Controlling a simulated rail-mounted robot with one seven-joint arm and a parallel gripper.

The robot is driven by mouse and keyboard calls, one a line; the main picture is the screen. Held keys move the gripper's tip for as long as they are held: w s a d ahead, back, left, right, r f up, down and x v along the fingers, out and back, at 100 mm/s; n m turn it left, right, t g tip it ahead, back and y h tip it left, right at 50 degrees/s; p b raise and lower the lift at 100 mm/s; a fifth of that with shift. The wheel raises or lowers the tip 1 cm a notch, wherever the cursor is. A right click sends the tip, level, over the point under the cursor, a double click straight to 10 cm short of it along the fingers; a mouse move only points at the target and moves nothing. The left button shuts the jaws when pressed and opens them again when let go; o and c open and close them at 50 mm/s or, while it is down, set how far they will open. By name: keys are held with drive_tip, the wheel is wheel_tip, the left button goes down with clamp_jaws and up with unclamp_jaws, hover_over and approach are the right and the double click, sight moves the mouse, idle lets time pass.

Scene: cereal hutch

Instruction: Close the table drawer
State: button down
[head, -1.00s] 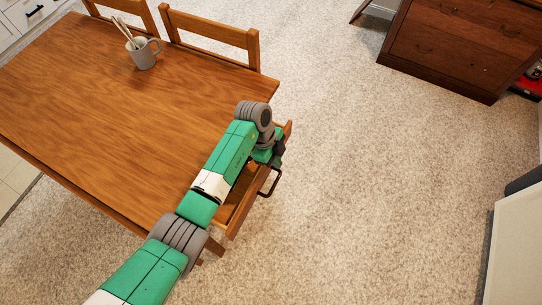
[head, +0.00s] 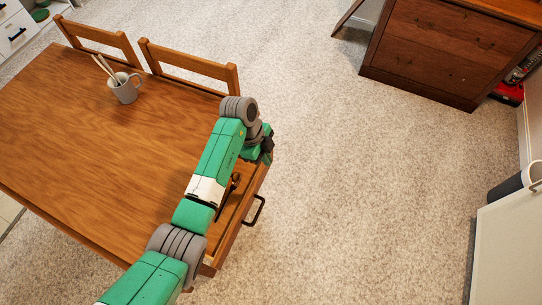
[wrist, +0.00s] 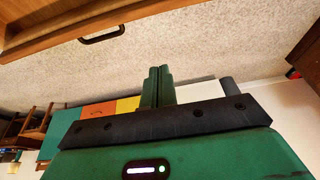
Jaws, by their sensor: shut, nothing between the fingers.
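The wooden table (head: 100,160) has its drawer (head: 240,228) partly pulled out at the right end. The drawer's black handle (head: 255,210) is on its outer face. The handle also shows in the wrist view (wrist: 103,36), upper left, on the wooden drawer front. My gripper (wrist: 158,86) is shut and empty, with both green fingers together, apart from the handle. In the head view my gripper (head: 266,150) is by the far end of the drawer; its fingertips are hard to make out. My arm covers part of the drawer. A small dark object (head: 235,181) shows inside.
A grey mug (head: 125,90) holding sticks stands on the table. Two wooden chairs (head: 190,64) stand along its far side. A dark wooden cabinet (head: 440,50) is at the upper right and a pale unit (head: 508,250) at the lower right. The carpet between is clear.

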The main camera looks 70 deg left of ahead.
sight(261, 175)
drive_tip(key=f+b, duration=0.1)
drive_tip(key=f, duration=0.2)
drive_tip(key=s+f+b, duration=0.1)
drive_tip(key=f+b, duration=0.1)
drive_tip(key=f, duration=0.1)
drive_tip(key=f+b, duration=0.1)
drive_tip(key=f, duration=0.3)
drive_tip(key=shift+s+d+b, duration=0.3)
drive_tip(key=shift+d+b, duration=0.1)
drive_tip(key=shift+s, duration=0.1)
drive_tip(key=shift+a, duration=0.1)
drive_tip(key=shift+s, duration=0.1)
